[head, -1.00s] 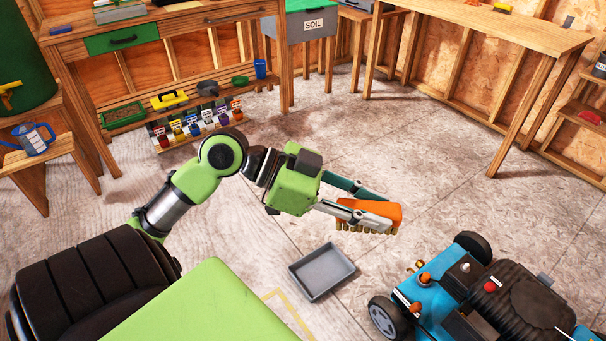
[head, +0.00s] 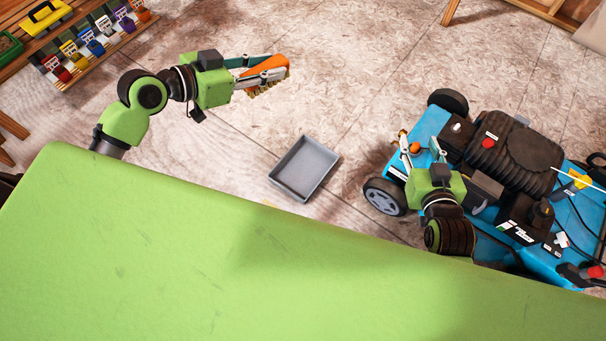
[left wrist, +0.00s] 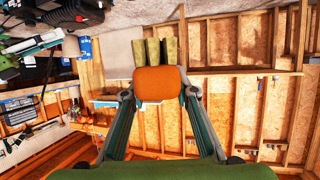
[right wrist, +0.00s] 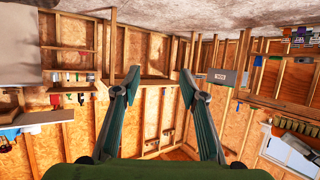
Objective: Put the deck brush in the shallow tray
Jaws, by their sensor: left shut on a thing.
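The deck brush (head: 268,68) has an orange body and tan bristles pointing down. My left gripper (head: 262,75) is shut on it and holds it up at the upper middle of the head view, above and left of the tray. In the left wrist view the brush (left wrist: 159,84) sits between the two fingertips. The shallow tray (head: 320,178) is grey, rectangular and empty, and lies on the floor in the middle of the head view. My right gripper (head: 420,152) is in front of the mower in the head view. In the right wrist view the right gripper (right wrist: 157,82) is open and empty.
A blue mower (head: 432,126) with a black engine stands right of the tray, close to my right arm. A shelf with several coloured packets (head: 95,47) is at the upper left. The floor around the tray is clear. My green body covers the lower part.

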